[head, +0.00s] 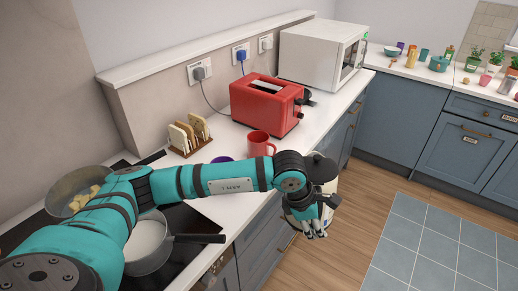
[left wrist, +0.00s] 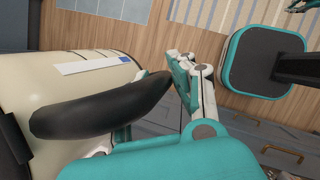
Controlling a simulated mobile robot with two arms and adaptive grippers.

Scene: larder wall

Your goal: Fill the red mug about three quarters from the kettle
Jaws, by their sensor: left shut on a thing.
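The red mug (head: 258,145) stands upright on the white counter in the head view, in front of the toaster and just behind my left forearm. Its inside is too small to read. The kettle (head: 329,188) is cream with a dark lid, partly hidden behind my left wrist. It is off the counter's front edge, over the floor, to the right of the mug. My left gripper (head: 312,214) is shut on its black handle. The left wrist view shows the kettle's cream body (left wrist: 85,75) and handle (left wrist: 100,112) close up. No stream of water shows.
A red toaster (head: 268,104), toast rack (head: 188,135) and microwave (head: 320,52) stand behind the mug. A purple item (head: 222,159) is half hidden by my arm. A pan (head: 75,190) and saucepan (head: 147,245) sit on the hob at left.

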